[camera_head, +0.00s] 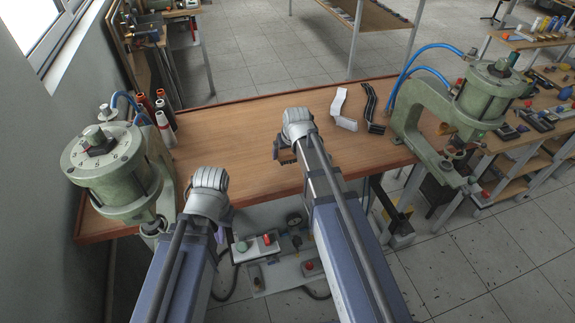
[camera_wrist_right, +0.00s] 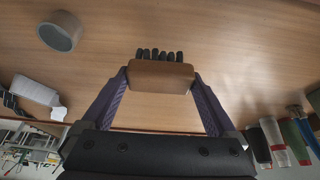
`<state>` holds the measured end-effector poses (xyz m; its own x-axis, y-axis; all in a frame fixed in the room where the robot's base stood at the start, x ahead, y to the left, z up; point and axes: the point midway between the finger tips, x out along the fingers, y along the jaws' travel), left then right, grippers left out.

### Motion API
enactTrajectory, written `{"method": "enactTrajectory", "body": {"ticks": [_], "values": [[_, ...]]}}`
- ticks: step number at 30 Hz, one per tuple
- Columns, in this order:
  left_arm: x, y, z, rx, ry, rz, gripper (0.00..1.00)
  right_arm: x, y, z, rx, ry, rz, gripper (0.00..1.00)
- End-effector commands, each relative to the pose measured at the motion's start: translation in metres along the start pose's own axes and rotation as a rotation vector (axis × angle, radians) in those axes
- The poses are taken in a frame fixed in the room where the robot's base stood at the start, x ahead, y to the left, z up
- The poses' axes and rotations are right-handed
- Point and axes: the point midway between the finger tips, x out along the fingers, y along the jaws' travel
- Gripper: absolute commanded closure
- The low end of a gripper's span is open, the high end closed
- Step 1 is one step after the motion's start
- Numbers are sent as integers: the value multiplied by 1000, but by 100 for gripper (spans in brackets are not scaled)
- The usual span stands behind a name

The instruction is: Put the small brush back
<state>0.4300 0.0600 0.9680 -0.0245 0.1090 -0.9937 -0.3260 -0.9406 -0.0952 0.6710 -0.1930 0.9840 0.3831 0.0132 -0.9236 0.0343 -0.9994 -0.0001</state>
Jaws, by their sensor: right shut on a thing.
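The small brush (camera_wrist_right: 160,78) has a brown wooden block and short dark bristles. In the right wrist view it sits between the two fingers of my right gripper (camera_wrist_right: 160,72), which is shut on it. The bristles point away from the wrist, over the wooden bench top (camera_wrist_right: 245,40). In the head view my right gripper (camera_head: 285,150) is over the middle of the bench, and the brush is mostly hidden by the wrist. My left gripper (camera_head: 208,190) is near the bench's front edge on the left; its fingers are hidden behind the wrist.
Green pneumatic presses stand at the left (camera_head: 110,165) and right (camera_head: 485,95). Bottles (camera_head: 163,115) stand at the back left. A white strip (camera_head: 342,108) and a black strip (camera_head: 371,108) lie right of my right gripper. A grey ring (camera_wrist_right: 60,32) lies on the bench.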

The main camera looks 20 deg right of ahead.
Motion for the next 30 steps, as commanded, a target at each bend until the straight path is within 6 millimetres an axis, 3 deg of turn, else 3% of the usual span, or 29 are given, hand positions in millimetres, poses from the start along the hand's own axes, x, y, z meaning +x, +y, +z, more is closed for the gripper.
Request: {"method": "enactTrajectory", "body": {"ticks": [5,13,26,27,30], "values": [[7,1,0,0,0,0,100,7,0,3,0,0,0,59],[38,4,-2,0,0,0,100,35,0,14,0,0,0,59],[40,4,-2,0,0,0,100,37,0,16,0,0,0,59],[39,4,-2,0,0,0,100,36,0,15,0,0,0,3],[38,4,-2,0,0,0,100,36,0,15,0,0,0,0]]}}
